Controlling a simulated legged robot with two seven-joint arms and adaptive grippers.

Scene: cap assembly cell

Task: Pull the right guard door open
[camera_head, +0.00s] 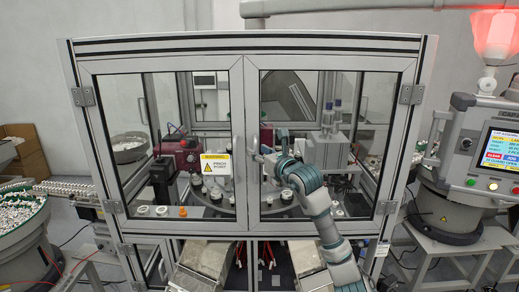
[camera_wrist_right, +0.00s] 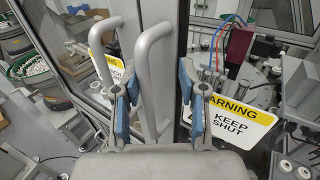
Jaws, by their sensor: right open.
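The right guard door (camera_head: 330,66) is a clear panel in a grey metal frame, and it looks closed. Its bar handle (camera_wrist_right: 143,80) stands upright between the fingers of my right gripper (camera_wrist_right: 158,103) in the wrist view. The gripper is open, with one blue-padded finger on each side of the bar. I cannot tell whether either finger touches it. In the head view the right gripper (camera_head: 262,157) is at the inner edge of the right door, near mid-height. My left gripper is not in view.
The left guard door (camera_head: 160,65) also looks closed, with a second bar handle (camera_wrist_right: 98,50) close to the gripper. A yellow warning sign (camera_wrist_right: 235,122) is on the right door.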

